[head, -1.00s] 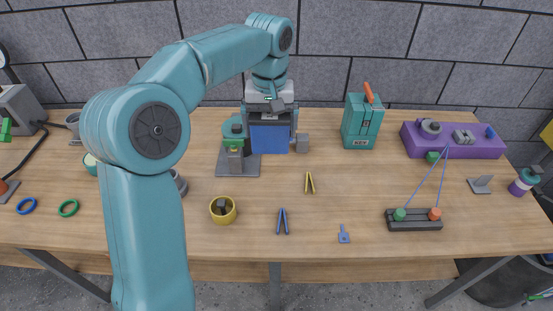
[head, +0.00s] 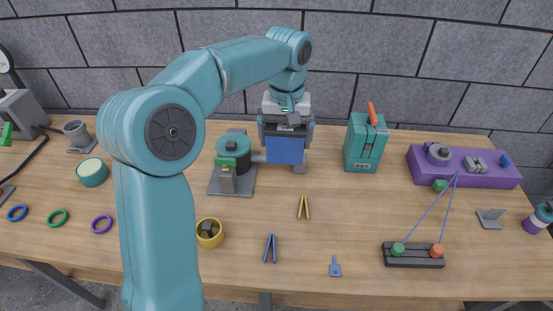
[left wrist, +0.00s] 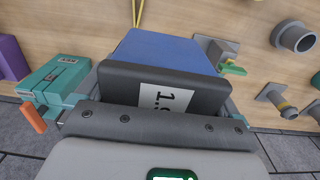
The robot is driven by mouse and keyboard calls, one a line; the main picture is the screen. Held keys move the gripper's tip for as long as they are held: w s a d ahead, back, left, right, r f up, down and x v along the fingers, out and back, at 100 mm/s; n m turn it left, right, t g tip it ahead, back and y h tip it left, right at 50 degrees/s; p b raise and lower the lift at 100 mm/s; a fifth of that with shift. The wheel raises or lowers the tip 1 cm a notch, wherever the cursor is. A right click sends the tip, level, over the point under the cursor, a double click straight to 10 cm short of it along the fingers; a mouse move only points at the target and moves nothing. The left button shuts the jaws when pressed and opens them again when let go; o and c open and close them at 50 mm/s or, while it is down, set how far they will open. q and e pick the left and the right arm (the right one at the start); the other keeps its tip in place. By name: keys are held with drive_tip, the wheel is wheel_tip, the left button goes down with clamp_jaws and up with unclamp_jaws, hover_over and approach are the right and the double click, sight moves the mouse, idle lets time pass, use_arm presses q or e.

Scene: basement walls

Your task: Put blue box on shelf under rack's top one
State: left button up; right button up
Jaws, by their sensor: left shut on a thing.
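The blue box (head: 286,150) hangs from my left gripper (head: 286,128) near the back of the wooden bench in the head view. The gripper is shut on it. In the left wrist view the blue box (left wrist: 165,52) is between the jaws, behind a dark plate with a white label. I cannot tell whether its underside touches the bench. My right gripper is not in view. No rack or shelf is recognisable in the head view or the left wrist view.
A green round device on a grey base (head: 231,180) stands left of the box. A teal case with an orange lever (head: 365,148) stands to its right, and a purple block (head: 465,172) farther right. Yellow and blue tweezers lie in front. A block wall (head: 410,60) rises behind.

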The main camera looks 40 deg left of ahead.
use_arm(q)
wheel_tip(320, 180, down, 18)
drive_tip(key=shift+f+b, duration=0.25)
drive_tip(key=shift+b, duration=0.3)
drive_tip(key=shift+a, duration=0.1)
drive_tip(key=shift+f, duration=0.15)
drive_tip(key=o, duration=1.7)
drive_tip(key=shift+s+f, duration=0.1)
drive_tip(key=shift+s, duration=0.1)
